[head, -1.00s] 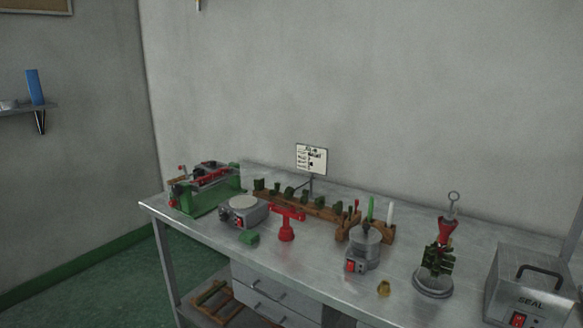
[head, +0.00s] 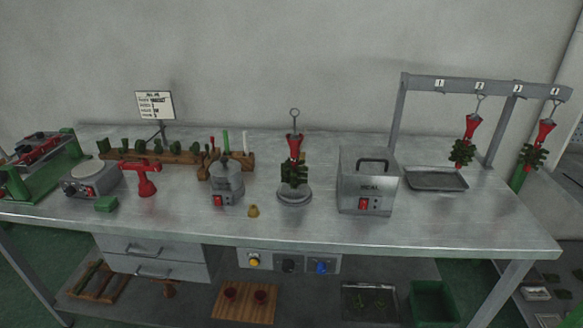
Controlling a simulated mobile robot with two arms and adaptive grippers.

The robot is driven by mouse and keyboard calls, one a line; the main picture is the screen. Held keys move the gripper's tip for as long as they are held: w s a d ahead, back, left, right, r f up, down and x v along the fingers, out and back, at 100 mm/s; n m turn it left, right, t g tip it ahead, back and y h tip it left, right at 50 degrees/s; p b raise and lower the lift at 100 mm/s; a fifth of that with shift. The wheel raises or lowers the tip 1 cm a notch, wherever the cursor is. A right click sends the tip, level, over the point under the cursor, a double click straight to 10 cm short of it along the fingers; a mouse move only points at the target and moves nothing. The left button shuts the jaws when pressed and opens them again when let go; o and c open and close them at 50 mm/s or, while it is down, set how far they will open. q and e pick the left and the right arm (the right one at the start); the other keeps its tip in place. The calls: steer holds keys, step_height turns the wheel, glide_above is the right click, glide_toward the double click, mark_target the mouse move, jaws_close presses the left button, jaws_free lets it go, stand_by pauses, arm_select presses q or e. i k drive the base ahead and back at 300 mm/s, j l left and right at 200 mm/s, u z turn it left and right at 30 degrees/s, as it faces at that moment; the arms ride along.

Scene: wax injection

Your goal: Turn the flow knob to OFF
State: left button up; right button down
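A control panel (head: 271,256) hangs under the front edge of the steel table. It carries a yellow knob (head: 254,262), a black knob (head: 289,266) and a blue knob (head: 322,267). The labels are too small to read, so I cannot tell which one is the flow knob or where any knob points. Neither of my grippers shows in the head view.
A hanging rack (head: 437,82) stands right. Its front strip is fairly clear.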

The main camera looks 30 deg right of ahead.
mark_target(322, 267)
steer(key=l+z, duration=0.1)
steer(key=z, duration=1.05)
steer(key=i+j, duration=0.05)
